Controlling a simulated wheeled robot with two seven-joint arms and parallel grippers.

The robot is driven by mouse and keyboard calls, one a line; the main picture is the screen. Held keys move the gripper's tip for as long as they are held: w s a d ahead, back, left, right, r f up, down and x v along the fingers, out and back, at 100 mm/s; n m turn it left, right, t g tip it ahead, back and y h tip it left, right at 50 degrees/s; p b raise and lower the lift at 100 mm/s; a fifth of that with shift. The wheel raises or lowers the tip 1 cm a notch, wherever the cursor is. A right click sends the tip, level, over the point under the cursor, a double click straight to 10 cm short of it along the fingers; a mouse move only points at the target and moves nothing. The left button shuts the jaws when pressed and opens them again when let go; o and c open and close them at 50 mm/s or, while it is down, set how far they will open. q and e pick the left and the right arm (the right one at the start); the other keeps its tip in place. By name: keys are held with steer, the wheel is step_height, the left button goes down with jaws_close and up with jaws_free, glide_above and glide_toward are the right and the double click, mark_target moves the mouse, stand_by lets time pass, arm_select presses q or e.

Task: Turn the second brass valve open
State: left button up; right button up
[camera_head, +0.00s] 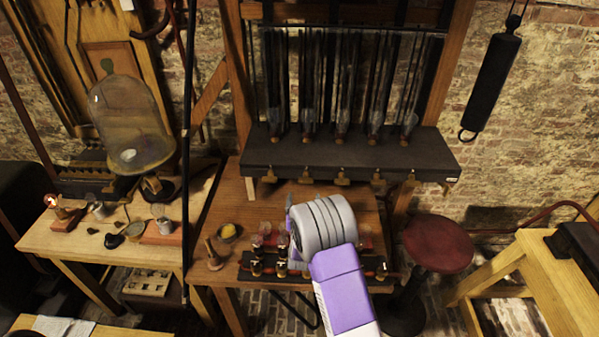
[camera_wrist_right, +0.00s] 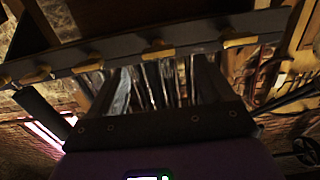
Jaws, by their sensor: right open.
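Several brass valves stick out under the front edge of a dark shelf (camera_head: 350,157) in the head view. The second from the left (camera_head: 305,177) and the second from the right (camera_head: 377,178) both show. In the right wrist view the valves line the shelf's edge, and one brass valve (camera_wrist_right: 158,48) appears between my fingers in the picture. Whether a finger touches it I cannot tell. My right gripper (camera_wrist_right: 157,72) is open and empty. In the head view my right wrist (camera_head: 322,225) is below the shelf and hides the fingers. My left gripper is out of view.
A rack of small bottles (camera_head: 265,262) stands on the wooden table (camera_head: 235,185), close to my right arm. A red stool (camera_head: 437,243) is to the right. A glass bell jar (camera_head: 125,110) stands at left.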

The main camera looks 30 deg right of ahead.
mark_target(306, 182)
steer(key=shift+d+r+p+x, duration=0.1)
steer(key=shift+r+p+x, duration=0.1)
steer(key=shift+x, duration=1)
steer(key=shift+d+r+p+x, duration=0.1)
steer(key=shift+p+x, duration=0.05)
steer(key=shift+x, duration=1.1)
steer(key=shift+d+r+p+x, duration=0.1)
steer(key=shift+p+x, duration=0.1)
steer(key=shift+x, duration=1)
steer(key=shift+a, duration=0.1)
steer(key=shift+s, duration=0.1)
steer(key=c, duration=1)
steer(key=shift+c, duration=0.2)
